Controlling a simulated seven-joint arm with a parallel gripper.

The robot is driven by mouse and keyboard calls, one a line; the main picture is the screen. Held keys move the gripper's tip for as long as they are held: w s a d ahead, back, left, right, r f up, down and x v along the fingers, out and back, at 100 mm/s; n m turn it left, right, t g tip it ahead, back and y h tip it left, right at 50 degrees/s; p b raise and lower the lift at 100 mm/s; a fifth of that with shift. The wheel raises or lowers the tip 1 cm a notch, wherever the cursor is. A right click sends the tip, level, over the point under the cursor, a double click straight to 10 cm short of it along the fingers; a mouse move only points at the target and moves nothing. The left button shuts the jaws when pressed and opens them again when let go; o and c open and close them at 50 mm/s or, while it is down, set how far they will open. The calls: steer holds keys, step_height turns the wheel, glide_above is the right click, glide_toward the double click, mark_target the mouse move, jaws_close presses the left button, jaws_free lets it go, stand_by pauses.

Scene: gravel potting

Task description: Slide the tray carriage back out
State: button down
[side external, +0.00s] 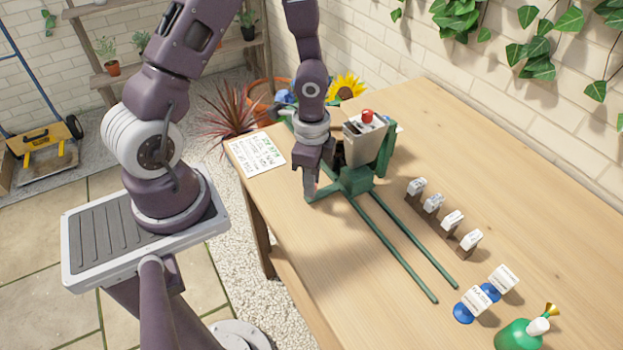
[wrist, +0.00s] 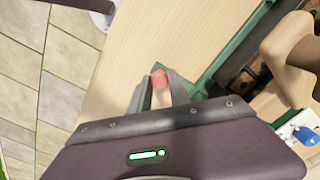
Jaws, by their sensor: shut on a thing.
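The green tray carriage (side external: 355,180) sits at the far end of two long green rails (side external: 400,245), under the machine with a red button (side external: 367,117). My gripper (side external: 310,190) points down beside the left side of the carriage, near the left table edge. In the wrist view my gripper (wrist: 159,82) is shut on a pale handle with a red tip (wrist: 158,79). The handle's join to the carriage is hidden. A green frame edge (wrist: 222,62) and a dark tray (wrist: 240,62) lie to its right.
The rails' near stretch is clear. A printed sheet (side external: 259,153) lies at the table's far left.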

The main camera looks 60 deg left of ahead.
stand_by(0.5)
steer(key=d, duration=2.7)
steer(key=shift+d, duration=0.2)
steer(key=c, duration=1.2)
jaws_free()
step_height(320, 180, up, 7)
steer(key=shift+r, duration=0.15)
